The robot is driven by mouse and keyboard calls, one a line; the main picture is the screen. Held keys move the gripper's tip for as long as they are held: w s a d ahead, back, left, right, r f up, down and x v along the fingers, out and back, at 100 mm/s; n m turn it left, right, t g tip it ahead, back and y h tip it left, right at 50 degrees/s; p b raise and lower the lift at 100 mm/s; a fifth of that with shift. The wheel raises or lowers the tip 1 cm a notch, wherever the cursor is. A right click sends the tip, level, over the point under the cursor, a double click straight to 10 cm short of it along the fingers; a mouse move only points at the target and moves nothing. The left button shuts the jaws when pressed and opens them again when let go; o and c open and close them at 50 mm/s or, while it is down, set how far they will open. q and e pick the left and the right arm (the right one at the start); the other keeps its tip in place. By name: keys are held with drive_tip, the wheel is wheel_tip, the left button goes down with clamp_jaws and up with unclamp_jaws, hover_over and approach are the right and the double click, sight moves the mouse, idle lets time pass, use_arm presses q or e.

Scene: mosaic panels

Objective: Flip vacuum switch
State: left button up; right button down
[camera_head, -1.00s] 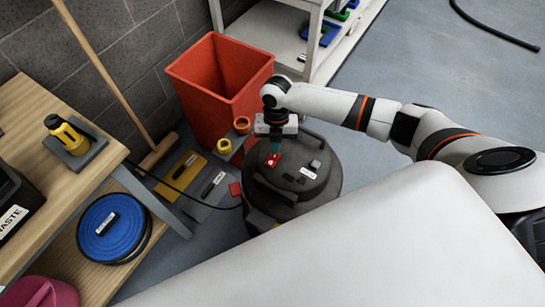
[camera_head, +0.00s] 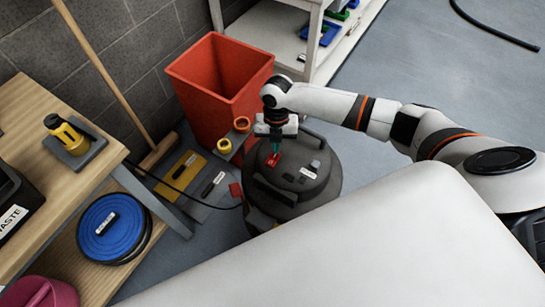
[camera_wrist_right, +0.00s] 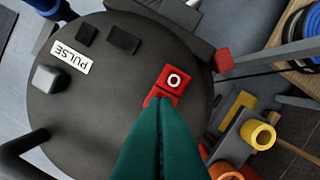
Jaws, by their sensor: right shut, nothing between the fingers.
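The vacuum (camera_head: 318,195) is a dark round canister on the floor. A red rocker switch (camera_head: 273,160) sits on its lid. In the right wrist view the switch (camera_wrist_right: 174,79) shows a white O on its far half. My right gripper (camera_head: 276,148) points down at the switch. Its green fingers are shut with nothing between them, and their tips (camera_wrist_right: 158,99) are at the near half of the switch, covering part of it. I cannot tell whether they press on it. My left gripper is not in view.
A white PULSE label (camera_wrist_right: 72,55) and dark knobs are also on the lid. A red bin (camera_head: 215,95) stands just behind the vacuum. A wooden bench (camera_head: 55,150) is at the left.

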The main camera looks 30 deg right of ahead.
drive_tip(key=shift+f+b, duration=0.6)
drive_tip(key=shift+f, duration=0.45)
idle(0.4)
wheel_tip(320, 180, up, 7)
drive_tip(key=p, duration=0.7)
drive_tip(key=shift+r, duration=0.15)
idle(0.4)
